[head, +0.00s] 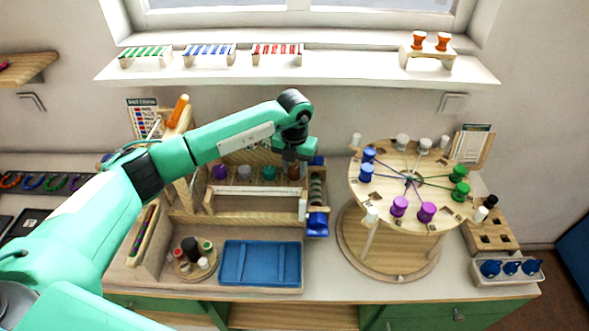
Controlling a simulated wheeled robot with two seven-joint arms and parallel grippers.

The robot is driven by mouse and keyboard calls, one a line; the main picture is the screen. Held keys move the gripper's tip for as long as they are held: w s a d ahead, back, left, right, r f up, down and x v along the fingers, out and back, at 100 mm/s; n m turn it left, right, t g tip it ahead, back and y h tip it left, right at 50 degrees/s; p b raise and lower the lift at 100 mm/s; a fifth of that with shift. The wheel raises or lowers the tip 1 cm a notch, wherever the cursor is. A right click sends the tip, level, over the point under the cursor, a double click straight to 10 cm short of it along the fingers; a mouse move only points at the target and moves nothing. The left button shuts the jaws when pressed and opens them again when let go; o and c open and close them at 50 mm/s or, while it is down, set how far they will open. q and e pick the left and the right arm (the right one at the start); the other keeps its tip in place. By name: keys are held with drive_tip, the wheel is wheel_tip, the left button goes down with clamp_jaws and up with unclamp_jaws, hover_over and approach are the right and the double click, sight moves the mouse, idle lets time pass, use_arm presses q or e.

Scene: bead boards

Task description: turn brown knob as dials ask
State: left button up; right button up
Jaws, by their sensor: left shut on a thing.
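The brown knob (294,173) is the rightmost in a row of knobs on the front of a wooden stand (183,206) at the back of the counter. To its left are a teal knob (269,173), a grey knob (244,174) and a purple knob (220,172). My left gripper (293,162) points down and is shut on the brown knob, hiding its upper part. The dials cannot be made out; my left arm crosses in front of the stand's upper part. My right gripper is out of view.
A blue tray (260,263) lies in front of the stand. Blue parts (318,224) sit close to the right of the knob. A round wooden board (390,190) with coloured spools stands further right. A shelf (330,70) runs above.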

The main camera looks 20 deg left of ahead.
sight(295, 170)
use_arm(q)
drive_tip(key=shift+r, duration=0.1)
drive_tip(key=o, duration=1)
drive_tip(key=shift+c, duration=0.2)
drive_tip(key=shift+r, duration=0.4)
wheel_tip(295, 170, up, 13)
drive_tip(key=b, duration=0.4)
drive_tip(key=shift+b, duration=0.3)
